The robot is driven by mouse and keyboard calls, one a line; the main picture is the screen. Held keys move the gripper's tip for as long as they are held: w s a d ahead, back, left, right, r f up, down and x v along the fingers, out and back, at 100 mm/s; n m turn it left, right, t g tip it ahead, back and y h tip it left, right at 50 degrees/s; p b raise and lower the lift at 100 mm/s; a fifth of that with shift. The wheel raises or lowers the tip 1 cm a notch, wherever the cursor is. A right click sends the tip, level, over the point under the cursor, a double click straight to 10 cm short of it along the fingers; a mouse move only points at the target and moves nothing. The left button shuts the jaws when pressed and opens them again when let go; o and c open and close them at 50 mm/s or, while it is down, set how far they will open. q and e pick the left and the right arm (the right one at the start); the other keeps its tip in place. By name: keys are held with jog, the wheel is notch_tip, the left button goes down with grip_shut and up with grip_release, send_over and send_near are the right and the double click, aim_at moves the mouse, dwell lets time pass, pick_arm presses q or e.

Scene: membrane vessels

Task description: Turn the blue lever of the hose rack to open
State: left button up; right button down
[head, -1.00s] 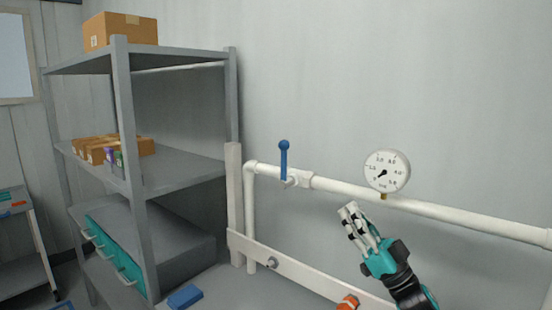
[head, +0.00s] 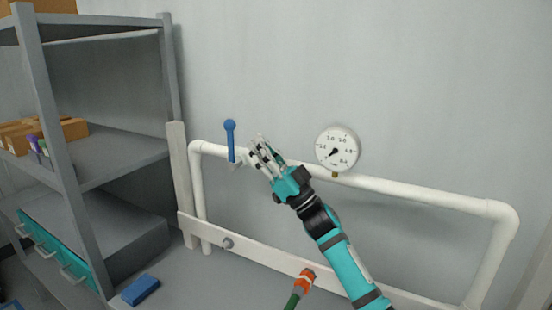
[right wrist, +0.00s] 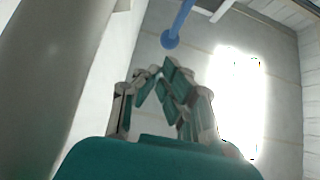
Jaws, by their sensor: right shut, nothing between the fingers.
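The blue lever (head: 230,141) stands upright on the white pipe of the hose rack (head: 410,192), with its round knob at the top. My right gripper (head: 257,146) is shut and empty, just right of the lever, with a small gap showing between them in the head view. In the right wrist view the lever (right wrist: 180,22) hangs in from the top, beyond the fingertips of my right gripper (right wrist: 157,72). My left gripper is not in view.
A round pressure gauge (head: 337,148) sits on the pipe to the right. A grey shelf unit (head: 120,160) with boxes stands at the left. A blue block (head: 140,290) and an orange-ended green hose (head: 304,282) are below.

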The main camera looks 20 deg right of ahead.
aim_at(231, 146)
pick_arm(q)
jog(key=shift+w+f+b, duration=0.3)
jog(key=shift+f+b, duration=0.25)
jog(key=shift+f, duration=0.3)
pick_arm(e)
jog(key=w+a, duration=0.2)
jog(key=shift+w+a+f, duration=0.1)
jog(key=shift+w+f, duration=0.05)
jog(key=shift+w, duration=0.25)
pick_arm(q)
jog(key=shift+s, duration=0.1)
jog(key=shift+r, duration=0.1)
